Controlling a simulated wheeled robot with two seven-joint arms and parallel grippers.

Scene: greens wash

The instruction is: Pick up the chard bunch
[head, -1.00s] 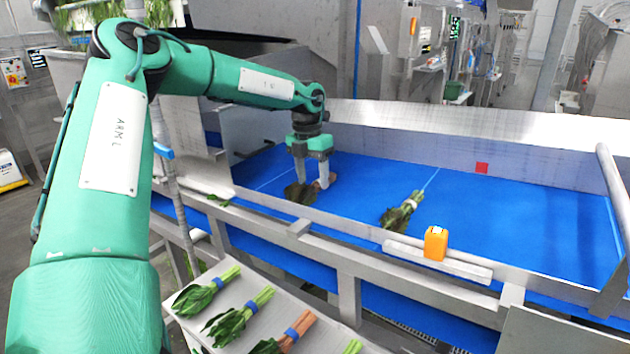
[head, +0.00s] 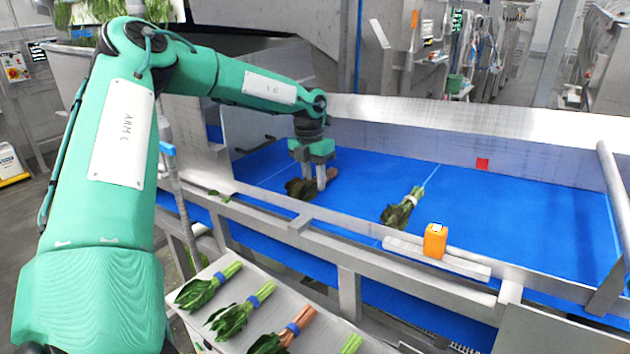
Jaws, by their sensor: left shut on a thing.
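My left gripper (head: 314,184) points down over the far left part of the blue belt (head: 480,210). It is shut on a bunch with dark leaves (head: 299,189) and reddish stems, which looks like the chard bunch. The leaves show to the left of the fingers and the stem end to the right; the fingers hide its middle. The bunch is at belt level; I cannot tell whether it touches the belt. Another leafy bunch (head: 402,208) with pale stems and a white band lies mid-belt. My right gripper is out of view.
Several banded bunches lie on a pale tray (head: 226,332) in front, one with reddish stems (head: 288,333). An orange box (head: 435,241) stands on the near metal rail. The right of the belt is clear.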

